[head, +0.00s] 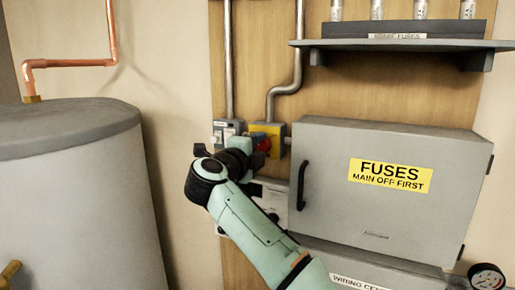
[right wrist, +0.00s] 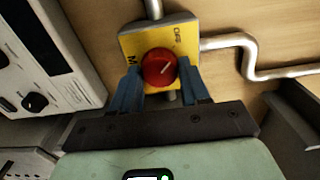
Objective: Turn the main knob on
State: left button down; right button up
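The red main knob (head: 263,143) sits on a yellow plate (head: 275,129) on the wooden board. My right gripper (head: 244,146) reaches the plate from the front left. Its two blue fingers (right wrist: 159,76) stand on either side of the knob, close against its edges, and appear shut on it. The fingertips are partly hidden in the head view. My left gripper is in neither view.
The grey fuse box (head: 335,212) with a black handle stands right of the plate. A grey switch box (head: 224,129) is close on its left. A shelf (head: 400,44) with spare fuses hangs above. A large grey tank (head: 75,200) stands left. Metal conduit (head: 285,90) runs above the plate.

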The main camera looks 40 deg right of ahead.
jog(key=shift+m, duration=0.3)
jog(key=shift+c, duration=0.4)
jog(key=m, duration=0.3)
jog(key=shift+m, duration=0.3)
jog(key=m, duration=0.4)
jog(key=shift+m+b, duration=0.3)
jog(key=shift+b, duration=0.1)
jog(key=m, duration=0.5)
jog(key=shift+b, duration=0.35)
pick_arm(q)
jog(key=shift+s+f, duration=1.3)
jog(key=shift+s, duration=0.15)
pick_arm(e)
jog(key=shift+m, duration=2)
jog(key=shift+r, duration=0.1)
jog(key=o, duration=1.1)
jog(key=shift+c, duration=0.2)
